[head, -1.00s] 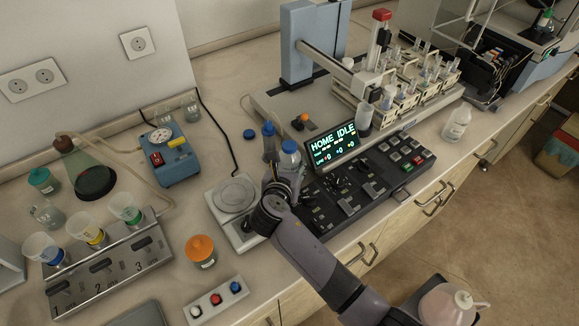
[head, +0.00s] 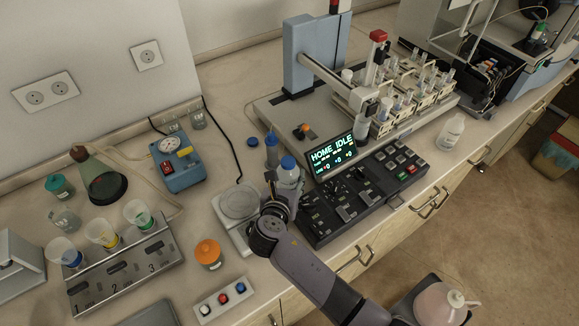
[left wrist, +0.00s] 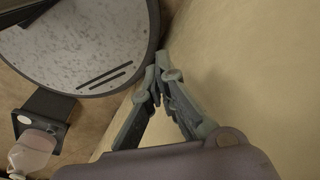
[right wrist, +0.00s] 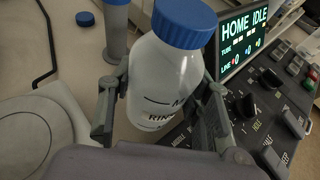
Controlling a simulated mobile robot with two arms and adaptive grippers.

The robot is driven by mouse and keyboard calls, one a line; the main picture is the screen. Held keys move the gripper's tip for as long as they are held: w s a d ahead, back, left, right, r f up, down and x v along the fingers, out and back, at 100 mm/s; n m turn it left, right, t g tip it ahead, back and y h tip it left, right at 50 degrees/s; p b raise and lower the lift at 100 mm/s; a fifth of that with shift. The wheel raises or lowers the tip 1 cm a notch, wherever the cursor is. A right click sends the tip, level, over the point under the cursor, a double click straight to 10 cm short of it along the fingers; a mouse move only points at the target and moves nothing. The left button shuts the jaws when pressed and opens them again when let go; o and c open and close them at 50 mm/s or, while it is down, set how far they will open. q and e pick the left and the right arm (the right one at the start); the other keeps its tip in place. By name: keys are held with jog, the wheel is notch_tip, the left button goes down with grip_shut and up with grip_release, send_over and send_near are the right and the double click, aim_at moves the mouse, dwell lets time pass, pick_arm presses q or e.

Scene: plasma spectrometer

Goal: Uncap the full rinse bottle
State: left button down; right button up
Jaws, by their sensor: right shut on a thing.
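A white rinse bottle (right wrist: 165,85) with a blue cap (right wrist: 185,22) stands upright in the right wrist view, its printed label partly showing. Its cap (head: 288,162) also shows in the head view, beside the control panel. My right gripper (right wrist: 165,100) is shut on the bottle's body, one finger on each side, below the cap. It also shows in the head view (head: 283,195). Whether the bottle touches the bench is hidden. My left gripper (left wrist: 160,68) is empty, its fingertips together, away from the bottle; it is not in the head view.
A slim blue-topped vessel (head: 271,150) stands just behind the bottle, and a loose blue cap (head: 252,142) lies near it. A balance plate (head: 240,201) is at left, the control panel (head: 365,195) at right. An orange-lidded jar (head: 208,254) stands in front.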

aim_at(286, 169)
notch_tip(286, 169, up, 5)
jog(key=p, duration=0.4)
jog(key=shift+w+r+p, duration=0.1)
jog(key=shift+w+p, duration=0.05)
jog(key=shift+p, duration=0.25)
notch_tip(286, 169, up, 6)
jog(key=shift+f, duration=0.25)
jog(key=shift+r, duration=0.85)
jog(key=o, duration=0.9)
grip_shut()
